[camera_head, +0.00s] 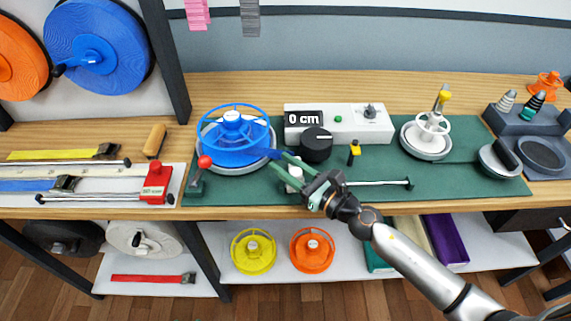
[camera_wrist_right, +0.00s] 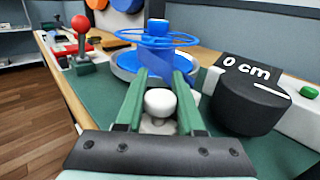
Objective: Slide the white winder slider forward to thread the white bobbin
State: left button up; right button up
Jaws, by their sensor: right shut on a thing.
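The white slider knob (camera_head: 295,172) stands on the green mat at the left end of a thin metal rod. In the right wrist view the round white knob (camera_wrist_right: 160,102) sits between the green fingers. My right gripper (camera_head: 281,160) is shut on it, with its fingertips reaching past it toward the blue reel. A small white bobbin (camera_head: 433,123) stands upright on a round white plate at the right of the mat, under a yellow-tipped post, well apart from my gripper. My left gripper is not in view.
A blue spoked reel (camera_head: 233,122) stands on a grey turntable just beyond my fingertips. A black dial (camera_head: 316,145) and white counter box reading 0 cm (camera_head: 372,127) are close by on the right. A red-knobbed lever (camera_head: 198,175) stands left. A black-and-yellow part (camera_head: 355,153) stands near the rod.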

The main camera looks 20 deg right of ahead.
grip_shut()
dwell(0.9)
